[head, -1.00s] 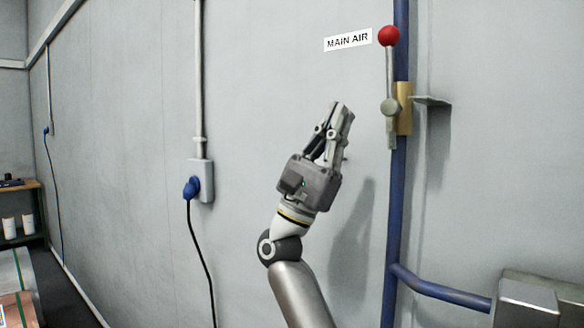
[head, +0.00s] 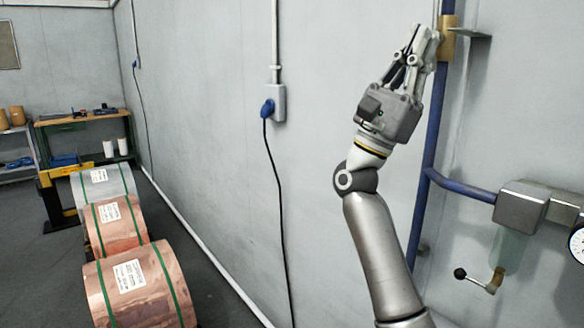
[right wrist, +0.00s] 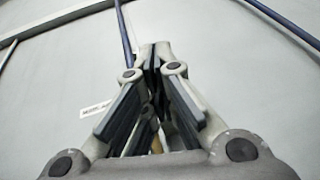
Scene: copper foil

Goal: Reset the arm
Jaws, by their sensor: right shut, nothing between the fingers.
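My right arm reaches up from the bottom of the head view. Its gripper (head: 422,38) is shut and empty, pointing up in front of the grey wall. In that view it overlaps the blue vertical pipe (head: 431,150) and the edge of the brass valve body (head: 448,38); I cannot tell the gap. The valve's red-knobbed lever is outside the head view or hidden. In the right wrist view the closed fingers (right wrist: 156,62) meet at their tips, and a white label (right wrist: 95,108) shows behind them. My left gripper is not in view.
Copper foil rolls (head: 135,285) with green straps stand on the floor at left. A workbench (head: 85,120) is behind them. A blue plug in a wall socket (head: 279,104) has a hanging black cable. A grey regulator box (head: 520,205) and a small black-knobbed lever (head: 461,273) are at right.

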